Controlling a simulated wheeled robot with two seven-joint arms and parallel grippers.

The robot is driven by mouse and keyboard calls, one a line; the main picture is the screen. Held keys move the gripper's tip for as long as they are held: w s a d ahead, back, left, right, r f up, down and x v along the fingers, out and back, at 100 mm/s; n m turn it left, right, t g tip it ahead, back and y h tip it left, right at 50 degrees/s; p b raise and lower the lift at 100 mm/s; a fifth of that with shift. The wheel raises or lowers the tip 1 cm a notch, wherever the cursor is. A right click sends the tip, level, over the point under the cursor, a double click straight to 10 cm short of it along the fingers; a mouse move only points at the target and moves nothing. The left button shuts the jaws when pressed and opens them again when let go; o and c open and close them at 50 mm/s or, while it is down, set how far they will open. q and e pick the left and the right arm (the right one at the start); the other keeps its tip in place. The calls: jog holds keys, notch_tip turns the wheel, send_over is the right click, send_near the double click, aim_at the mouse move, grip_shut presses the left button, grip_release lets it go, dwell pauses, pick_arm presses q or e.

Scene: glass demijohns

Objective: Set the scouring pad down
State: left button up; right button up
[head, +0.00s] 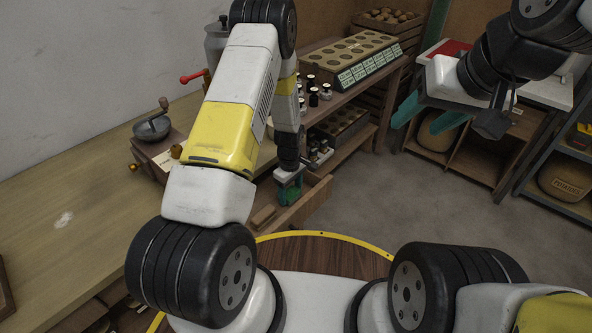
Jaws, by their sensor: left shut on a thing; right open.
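My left gripper (288,188) is low in the middle of the head view, at the end of my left arm, pointing down. It is shut on the scouring pad, a small dark green patch between its green fingers; the pad's outline is hard to tell from the fingers. The gripper is over or beside an open wooden drawer (308,205) in the bench; contact with it cannot be told. My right gripper (428,118) is at upper right, open and empty, with its teal fingers apart above the floor.
A rack with round holes (350,55) and small dark bottles (314,97) stand further back. Shelving with a sack (565,182) is at right. The floor (420,205) between is clear.

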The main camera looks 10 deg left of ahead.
pick_arm(q)
jog(key=shift+f, duration=0.1)
jog(key=o, duration=1.3)
